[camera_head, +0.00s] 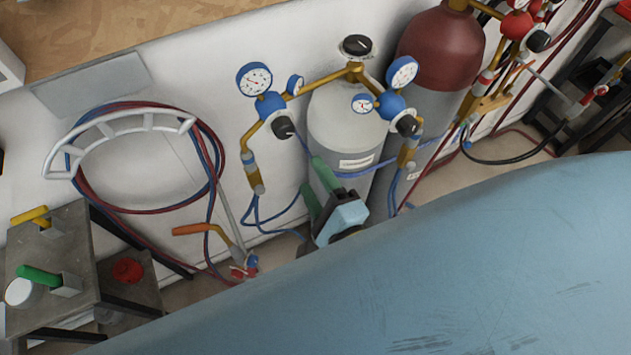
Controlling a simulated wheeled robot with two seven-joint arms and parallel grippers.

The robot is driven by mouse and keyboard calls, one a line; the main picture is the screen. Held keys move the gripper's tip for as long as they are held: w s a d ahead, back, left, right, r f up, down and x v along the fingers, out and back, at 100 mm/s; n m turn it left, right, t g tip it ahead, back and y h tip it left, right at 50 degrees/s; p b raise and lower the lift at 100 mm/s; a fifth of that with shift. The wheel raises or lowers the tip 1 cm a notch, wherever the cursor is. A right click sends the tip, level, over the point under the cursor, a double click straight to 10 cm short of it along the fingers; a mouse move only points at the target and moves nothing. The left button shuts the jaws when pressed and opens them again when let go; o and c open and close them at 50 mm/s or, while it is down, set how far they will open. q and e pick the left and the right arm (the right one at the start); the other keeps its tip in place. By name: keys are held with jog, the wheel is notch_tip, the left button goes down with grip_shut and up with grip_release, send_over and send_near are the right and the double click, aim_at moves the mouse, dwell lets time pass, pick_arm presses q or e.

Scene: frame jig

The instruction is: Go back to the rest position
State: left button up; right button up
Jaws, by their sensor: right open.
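My right gripper (314,177) shows near the middle of the camera_head view, beyond the edge of a large blue-grey surface (420,270). Its two green fingers stand apart, pointing up and left, with nothing between them. Its light blue body and black base show behind the fingers. The surface hides the rest of that arm. The gripper appears in front of a grey gas cylinder (345,130) in the picture; I cannot tell how far apart they are. My left gripper is not in view.
Blue pressure gauges (254,79) sit on brass pipes by the grey cylinder. A red-topped cylinder (440,50) stands behind. Hoses hang on a white wall rack (120,122). A metal stand (45,250) with green and yellow-handled tools is at left. The blue-grey surface is bare.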

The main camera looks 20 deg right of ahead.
jog(key=shift+f, duration=0.1)
dwell(0.4)
jog(key=s+f+n+g+y+b, duration=0.1)
jog(key=s+f+n+g+b, duration=0.2)
jog(key=f, duration=0.9)
jog(key=s+a+f+n+g+y+b, duration=0.1)
jog(key=s+f+n+g+b, duration=0.1)
jog(key=f+n, duration=0.65)
jog(key=s+f+n+g+b, duration=0.2)
jog(key=f+g, duration=0.1)
jog(key=f, duration=1.1)
jog(key=s+d+f+n+g+h+b, duration=0.1)
jog(key=s+d+f+n+g+b, duration=0.2)
jog(key=s+f, duration=0.7)
jog(key=s+d+f+n+g+h+b, duration=0.1)
jog(key=s+d+f+n+g+b, duration=0.2)
jog(key=f, duration=1.1)
jog(key=s+d+n+g, duration=0.3)
jog(key=s+d, duration=0.3)
jog(key=s, duration=0.2)
jog(key=shift+d+f+n+h, duration=0.2)
jog(key=shift+f+n+h, duration=0.15)
jog(key=shift+n, duration=0.4)
jog(key=shift+s, duration=0.1)
